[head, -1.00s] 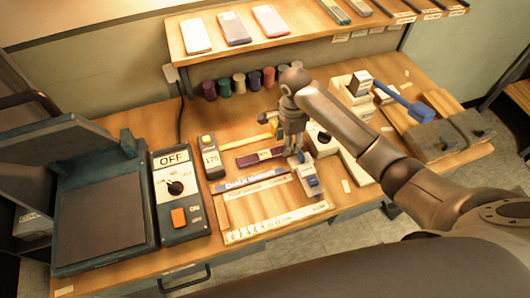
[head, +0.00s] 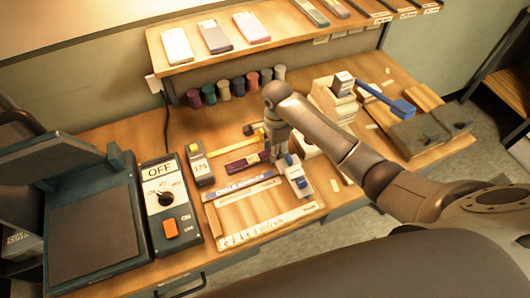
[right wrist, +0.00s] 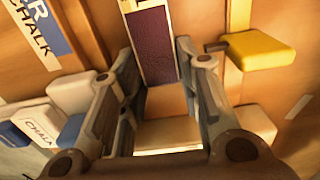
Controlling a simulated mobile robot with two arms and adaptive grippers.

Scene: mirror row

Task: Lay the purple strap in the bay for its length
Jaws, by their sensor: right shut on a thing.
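The purple strap (head: 244,164) lies level across the middle of the workbench in the head view, close to the bench top. I cannot tell if it touches the bench. My right gripper (head: 278,156) is at its right end. A wooden measuring board (head: 262,208) with a numbered scale lies just in front of the strap. Labelled slots (head: 390,8) show at the right of the upper shelf, partly cut off. My left gripper is out of view.
A control box reading OFF (head: 168,205) and a dark press (head: 95,230) stand at left. A small meter (head: 199,167) is left of the strap. A blue-and-white block (head: 298,178) is close right of the gripper. Several coloured spools (head: 237,86) line the back.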

